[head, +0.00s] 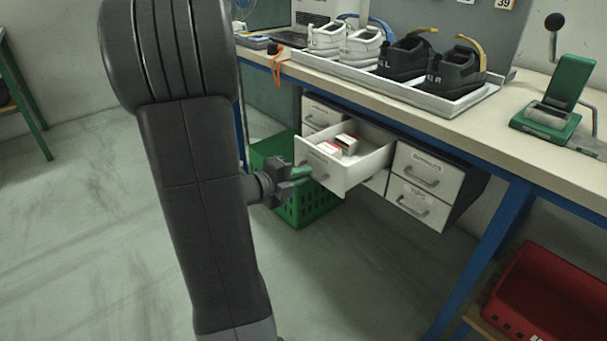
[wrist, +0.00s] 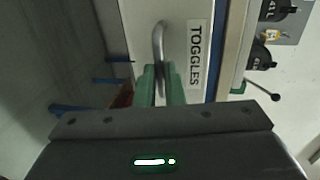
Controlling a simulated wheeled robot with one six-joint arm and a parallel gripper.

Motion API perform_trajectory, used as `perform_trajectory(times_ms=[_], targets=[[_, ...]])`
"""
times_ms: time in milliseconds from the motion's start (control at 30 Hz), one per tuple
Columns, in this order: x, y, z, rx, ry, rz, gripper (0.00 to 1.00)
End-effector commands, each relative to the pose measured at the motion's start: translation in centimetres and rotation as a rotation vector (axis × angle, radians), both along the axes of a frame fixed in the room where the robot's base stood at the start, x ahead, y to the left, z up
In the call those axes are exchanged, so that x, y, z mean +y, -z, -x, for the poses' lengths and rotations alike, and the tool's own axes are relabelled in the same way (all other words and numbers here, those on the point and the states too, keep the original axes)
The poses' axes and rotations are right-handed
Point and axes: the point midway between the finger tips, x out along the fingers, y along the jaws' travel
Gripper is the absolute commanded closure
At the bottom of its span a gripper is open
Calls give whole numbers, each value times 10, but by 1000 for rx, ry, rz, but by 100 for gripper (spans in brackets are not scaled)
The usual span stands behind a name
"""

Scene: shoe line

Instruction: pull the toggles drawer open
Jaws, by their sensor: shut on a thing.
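The toggles drawer (head: 335,172) is white and stands pulled out from the cabinet under the bench, with small red-and-white boxes (head: 346,143) inside. In the wrist view its front (wrist: 187,25) carries the label TOGGLES (wrist: 195,55). My gripper (head: 302,173) is at the drawer front. In the wrist view its green fingers (wrist: 160,84) are shut on the grey drawer handle (wrist: 158,42). The fingers hide the near end of the handle.
Other shut drawers (head: 420,185) sit right of the open one. A green crate (head: 310,212) stands on the floor below it. The bench (head: 400,102) above holds a tray of shoes (head: 455,101) and a green press (head: 550,115). A red bin (head: 550,295) is at lower right. The floor at left is clear.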

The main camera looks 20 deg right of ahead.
Motion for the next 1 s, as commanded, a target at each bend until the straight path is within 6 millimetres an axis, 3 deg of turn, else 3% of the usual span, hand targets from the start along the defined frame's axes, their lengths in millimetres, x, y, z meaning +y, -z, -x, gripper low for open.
perform_trajectory(times_ms=[100,133,233,633,1000], targets=[[0,0,0,0,1,0,100],[0,0,0,0,1,0,87],[0,0,0,0,1,0,69],[6,-2,2,1,-2,0,69],[61,-16,24,2,-7,1,69]])
